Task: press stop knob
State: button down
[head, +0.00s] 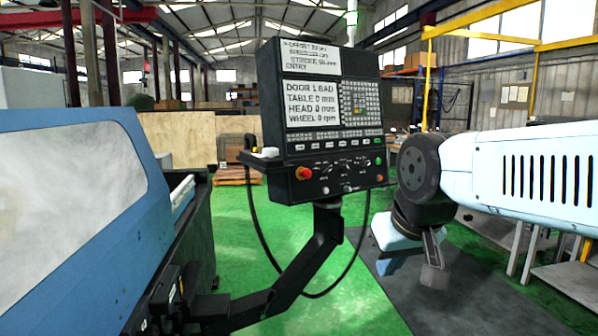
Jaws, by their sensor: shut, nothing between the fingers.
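The stop knob (303,173) is a red-orange mushroom knob at the lower left of the control panel (330,115). A bit of yellow shows beside it. The panel is a dark box on an angled black support arm. My gripper (434,277) hangs at the lower right, pointing down, with its fingers shut and empty. It is to the right of the panel and lower than the knob in the picture, well apart from it. Nothing covers the knob.
A blue machine (165,160) with a large window fills the left side. A black cable (262,236) loops below the panel. Small red and green buttons (378,177) sit at the panel's right edge.

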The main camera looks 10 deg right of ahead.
aim_at(306, 173)
jog(key=i, duration=0.95)
jog(key=z, duration=0.05)
